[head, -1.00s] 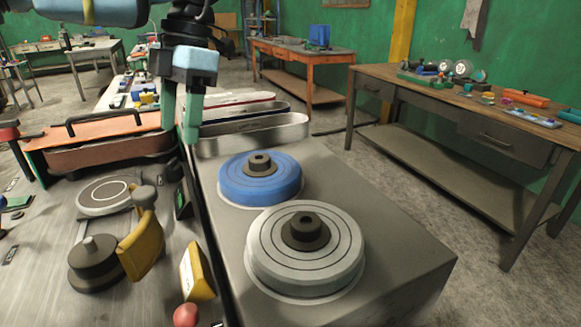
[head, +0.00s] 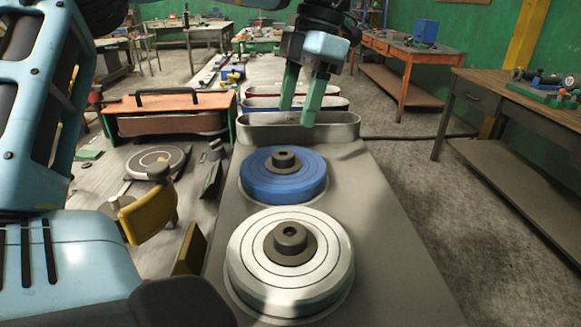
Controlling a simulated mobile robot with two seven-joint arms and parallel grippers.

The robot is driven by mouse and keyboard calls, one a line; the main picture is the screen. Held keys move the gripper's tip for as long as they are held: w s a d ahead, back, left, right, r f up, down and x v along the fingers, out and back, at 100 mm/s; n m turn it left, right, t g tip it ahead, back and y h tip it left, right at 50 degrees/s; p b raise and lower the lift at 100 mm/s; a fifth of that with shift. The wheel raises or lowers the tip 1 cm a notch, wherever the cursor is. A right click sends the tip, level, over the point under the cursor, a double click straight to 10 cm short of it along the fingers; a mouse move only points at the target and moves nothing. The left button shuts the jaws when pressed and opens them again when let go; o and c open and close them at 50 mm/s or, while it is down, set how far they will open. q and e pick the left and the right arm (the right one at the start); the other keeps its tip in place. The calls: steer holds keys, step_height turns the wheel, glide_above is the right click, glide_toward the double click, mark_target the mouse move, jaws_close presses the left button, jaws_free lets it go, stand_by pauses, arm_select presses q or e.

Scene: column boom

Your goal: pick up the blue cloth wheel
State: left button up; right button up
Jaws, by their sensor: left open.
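The blue cloth wheel (head: 285,190) is a flat round disc with a dark hub in its centre. It lies on the grey bench top (head: 385,235), just behind a white wheel (head: 253,262) of the same shape. My left gripper (head: 298,117) has green fingers pointing down. My right gripper is not in view.
An orange-topped case (head: 170,104) and a yellow part (head: 148,214) are to the left. A wooden workbench (head: 500,95) stands at the right, across bare floor. The bench right of the wheels is clear.

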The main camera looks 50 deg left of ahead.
mark_target(283, 153)
arm_select(q)
steer(key=shift+s+x, duration=0.1)
steer(key=shift+x, duration=1.85)
steer(key=shift+s+x, duration=0.15)
steer(key=shift+x, duration=1.8)
steer(key=shift+c, duration=0.3)
steer(key=shift+r, duration=0.1)
steer(key=c, duration=1.2)
steer(key=shift+o, duration=0.2)
steer(key=shift+r, duration=0.1)
step_height(283, 153, up, 10)
